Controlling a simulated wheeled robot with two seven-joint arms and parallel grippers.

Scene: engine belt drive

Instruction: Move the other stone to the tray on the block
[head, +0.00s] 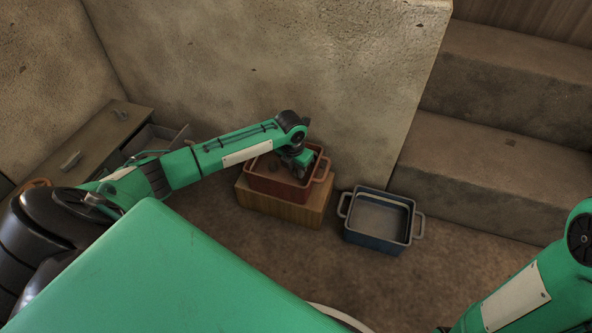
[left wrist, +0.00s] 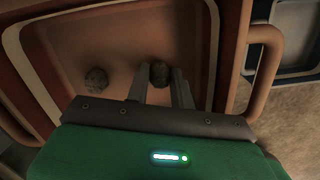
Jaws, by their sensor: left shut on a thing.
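The red-brown tray (head: 262,183) sits on the wooden block (head: 275,208). My left gripper (head: 302,168) reaches down into this tray at its right part. In the left wrist view, my left gripper (left wrist: 160,84) is shut on a dark round stone (left wrist: 159,72) between its fingertips, inside the tray walls. Whether this stone touches the tray floor I cannot tell. A second stone (left wrist: 96,79) lies in the tray to the left of the fingers, apart from them. My right arm shows at the lower right of the head view, but its gripper is out of view.
A blue tray (head: 376,238) with two handles stands on the floor right of the block and looks empty. A wall rises behind the block. Stone steps (head: 490,165) are at the right. A low cabinet (head: 85,150) with an open drawer stands at the left.

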